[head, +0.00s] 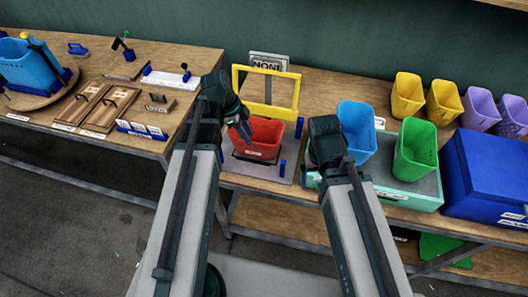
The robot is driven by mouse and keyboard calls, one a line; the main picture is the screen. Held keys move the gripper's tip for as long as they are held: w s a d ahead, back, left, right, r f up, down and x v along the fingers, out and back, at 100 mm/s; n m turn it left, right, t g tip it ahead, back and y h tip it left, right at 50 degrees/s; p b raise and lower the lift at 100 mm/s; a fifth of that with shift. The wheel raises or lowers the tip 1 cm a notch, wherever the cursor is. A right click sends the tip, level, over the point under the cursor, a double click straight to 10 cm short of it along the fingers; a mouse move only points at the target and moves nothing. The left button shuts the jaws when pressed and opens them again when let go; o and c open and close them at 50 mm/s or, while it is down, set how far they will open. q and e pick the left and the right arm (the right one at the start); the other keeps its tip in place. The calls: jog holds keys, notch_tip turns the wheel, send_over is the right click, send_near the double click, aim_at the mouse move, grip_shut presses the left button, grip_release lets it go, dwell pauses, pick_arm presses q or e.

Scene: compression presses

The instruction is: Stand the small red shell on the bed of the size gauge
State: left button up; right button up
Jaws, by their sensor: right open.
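The red shell (265,134) is upright at the size gauge, in front of its yellow frame (296,95) and over its grey bed (281,170). Its base appears to be on the bed, though contact is hard to tell. My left gripper (241,131) is at the shell's left rim, its blue fingertips overlapping the shell; whether they grip the wall is unclear. My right gripper (328,143) is open, to the right of the gauge, in front of a blue shell (357,130); its fingertips are mostly hidden.
A sign (268,63) stands behind the gauge. A green shell (417,150), yellow shells (407,94) and purple shells (478,108) stand on the right. A big blue box (490,175) fills the right end. The left table (150,62) holds a blue bin (28,66) and wooden fixtures.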

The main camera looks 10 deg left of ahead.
pick_arm(q)
jog(key=s+d+f+n+y, duration=0.1)
jog(key=s+d+n+y, duration=0.4)
jog(key=s+d+n, duration=0.6)
jog(key=shift+s+d+n+g, duration=0.35)
jog(key=shift+d+n, duration=0.3)
jog(key=shift+n, duration=0.35)
